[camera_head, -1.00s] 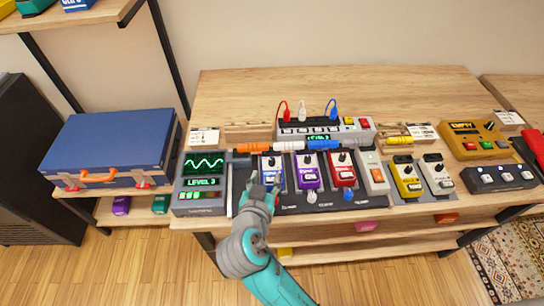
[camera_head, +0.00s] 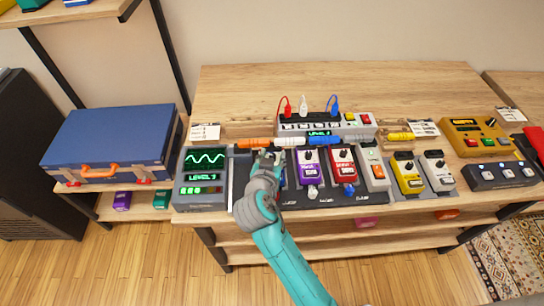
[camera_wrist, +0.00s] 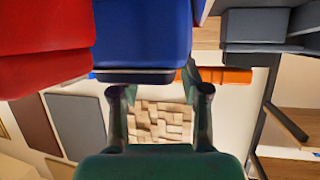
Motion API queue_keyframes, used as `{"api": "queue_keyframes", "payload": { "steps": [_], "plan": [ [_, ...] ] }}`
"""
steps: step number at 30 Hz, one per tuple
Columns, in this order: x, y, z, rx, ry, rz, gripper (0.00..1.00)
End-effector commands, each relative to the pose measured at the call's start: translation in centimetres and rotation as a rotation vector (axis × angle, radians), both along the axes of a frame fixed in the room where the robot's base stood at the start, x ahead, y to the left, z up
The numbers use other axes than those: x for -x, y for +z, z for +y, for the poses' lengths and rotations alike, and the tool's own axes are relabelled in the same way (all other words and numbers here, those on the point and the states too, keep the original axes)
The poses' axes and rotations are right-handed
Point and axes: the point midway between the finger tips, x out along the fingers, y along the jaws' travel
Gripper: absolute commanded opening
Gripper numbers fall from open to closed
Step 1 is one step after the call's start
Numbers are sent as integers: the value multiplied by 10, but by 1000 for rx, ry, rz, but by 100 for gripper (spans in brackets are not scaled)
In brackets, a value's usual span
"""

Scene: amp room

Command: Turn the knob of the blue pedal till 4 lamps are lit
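The blue pedal stands at the left end of the row on the pedalboard, mostly hidden by my gripper (camera_head: 268,158) in the head view. In the wrist view a blue block (camera_wrist: 142,35), likely that pedal, fills the top centre. My gripper's two fingers (camera_wrist: 162,90) are apart just below its edge, with nothing seen between them. The knob is hidden, and I cannot tell whether a finger touches it. The meter box (camera_head: 202,178) left of the board shows a green wave, a level readout that looks like 3, and small green lamps. I cannot count the lit lamps surely.
A purple pedal (camera_head: 309,170) and a red pedal (camera_head: 342,166) stand close on the right. An orange and a blue plug bar (camera_head: 325,140) run behind them. A switch unit (camera_head: 310,126) with cables stands farther back. The rear tabletop (camera_head: 330,82) is clear.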

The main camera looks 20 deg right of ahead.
Motion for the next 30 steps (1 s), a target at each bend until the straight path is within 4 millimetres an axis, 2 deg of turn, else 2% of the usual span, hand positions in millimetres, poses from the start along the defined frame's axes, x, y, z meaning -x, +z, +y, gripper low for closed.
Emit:
{"api": "queue_keyframes", "payload": {
  "steps": [1, 5, 6, 17, 30],
  "plan": [
    [0, 0, 0, 0, 0, 0, 34],
    [0, 0, 0, 0, 0, 0, 1],
    [0, 0, 0, 0, 0, 0, 0],
    [0, 0, 2, 0, -43, 0, 0],
    [-3, 1, 4, -1, -324, -1, 0]
  ]
}}
